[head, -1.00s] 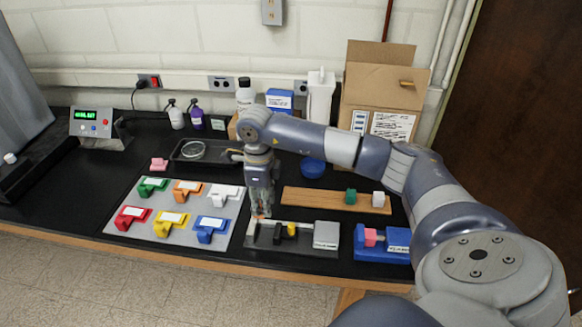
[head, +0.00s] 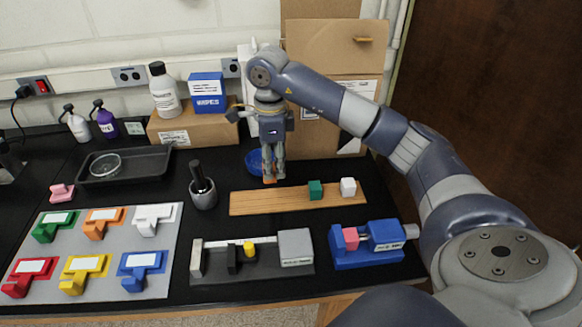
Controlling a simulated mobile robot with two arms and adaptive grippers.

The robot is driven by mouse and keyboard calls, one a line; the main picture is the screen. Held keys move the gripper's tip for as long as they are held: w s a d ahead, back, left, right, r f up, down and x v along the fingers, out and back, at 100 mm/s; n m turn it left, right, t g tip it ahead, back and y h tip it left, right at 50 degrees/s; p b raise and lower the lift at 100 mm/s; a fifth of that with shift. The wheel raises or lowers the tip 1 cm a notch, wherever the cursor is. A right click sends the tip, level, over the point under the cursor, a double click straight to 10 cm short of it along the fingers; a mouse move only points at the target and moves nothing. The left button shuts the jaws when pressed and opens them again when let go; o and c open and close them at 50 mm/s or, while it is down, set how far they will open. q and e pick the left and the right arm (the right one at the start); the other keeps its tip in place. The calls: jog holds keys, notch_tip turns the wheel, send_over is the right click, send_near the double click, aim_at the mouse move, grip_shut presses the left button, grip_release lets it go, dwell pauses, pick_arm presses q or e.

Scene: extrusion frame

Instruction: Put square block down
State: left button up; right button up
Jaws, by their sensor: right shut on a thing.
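My right gripper (head: 272,174) points straight down over the back left part of the wooden board (head: 250,203). It is shut on a small orange block (head: 270,180), mostly hidden between the fingers. I cannot tell whether the block touches the board or hangs just above it. A green block (head: 315,190) and a white block (head: 348,187) stand apart on the right half of the board. My left gripper is out of view.
A blue bowl (head: 254,163) stands right behind the gripper. A mortar with pestle (head: 202,190) is left of the board. A grey gauge fixture (head: 215,268) and a blue vise (head: 370,257) stand in front. A cardboard box (head: 330,62) stands behind. The board's left part is bare.

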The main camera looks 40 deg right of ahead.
aim_at(274, 167)
notch_tip(274, 167, down, 4)
jog(key=shift+s+r+p, duration=0.15)
jog(key=shift+r+p, duration=0.1)
jog(key=shift+p, duration=0.2)
notch_tip(274, 167, down, 4)
jog(key=shift+r+p, duration=0.1)
jog(key=shift+p, duration=0.5)
jog(key=shift+f, duration=0.3)
jog(key=o, duration=1.1)
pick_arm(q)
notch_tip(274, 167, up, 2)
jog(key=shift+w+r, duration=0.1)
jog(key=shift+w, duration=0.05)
pick_arm(e)
jog(key=shift+o, duration=0.2)
jog(key=shift+r, duration=0.1)
